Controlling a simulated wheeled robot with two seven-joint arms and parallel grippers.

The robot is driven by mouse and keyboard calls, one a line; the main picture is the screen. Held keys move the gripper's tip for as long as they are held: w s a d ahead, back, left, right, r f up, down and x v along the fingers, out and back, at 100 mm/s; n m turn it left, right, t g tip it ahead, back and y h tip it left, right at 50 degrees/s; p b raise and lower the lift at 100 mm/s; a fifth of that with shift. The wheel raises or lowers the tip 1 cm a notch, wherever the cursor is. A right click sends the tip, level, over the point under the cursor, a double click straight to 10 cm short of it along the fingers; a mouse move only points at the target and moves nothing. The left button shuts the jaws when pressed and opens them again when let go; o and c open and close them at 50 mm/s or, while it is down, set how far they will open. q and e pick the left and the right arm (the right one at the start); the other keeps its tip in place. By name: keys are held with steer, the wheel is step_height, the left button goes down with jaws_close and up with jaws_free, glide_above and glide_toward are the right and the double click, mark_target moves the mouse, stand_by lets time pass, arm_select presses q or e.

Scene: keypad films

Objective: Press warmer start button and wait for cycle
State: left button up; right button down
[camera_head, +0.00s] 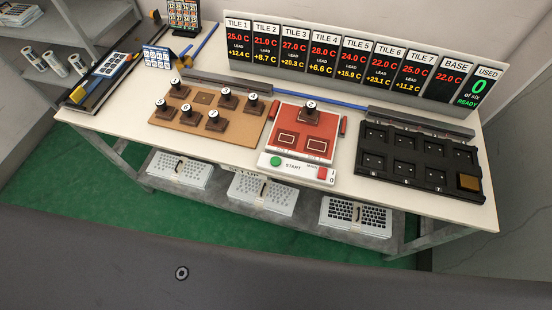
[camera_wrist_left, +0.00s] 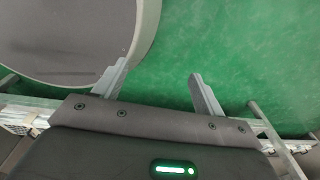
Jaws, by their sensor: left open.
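The warmer (camera_head: 284,157) is a red plate on the middle of the table, with two outlined rectangles on its near half. A brown block with a round-topped handle (camera_head: 309,113) stands on its far half. The start button (camera_head: 276,161) is a green round on the white front panel (camera_head: 298,169), left of the word START. A red switch or button (camera_head: 322,173) sits at the panel's right end. My left gripper (camera_wrist_left: 158,82) is open and empty in the left wrist view, over green floor. No gripper shows in the head view.
A cork board (camera_head: 186,133) with several handled blocks lies left of the warmer. A black tray (camera_head: 410,160) with a brownish-yellow piece lies right. The display (camera_head: 350,66) behind reads tile temperatures, "0 of six" and READY.

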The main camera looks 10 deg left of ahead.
arm_select(q)
jaws_close()
stand_by(1.5)
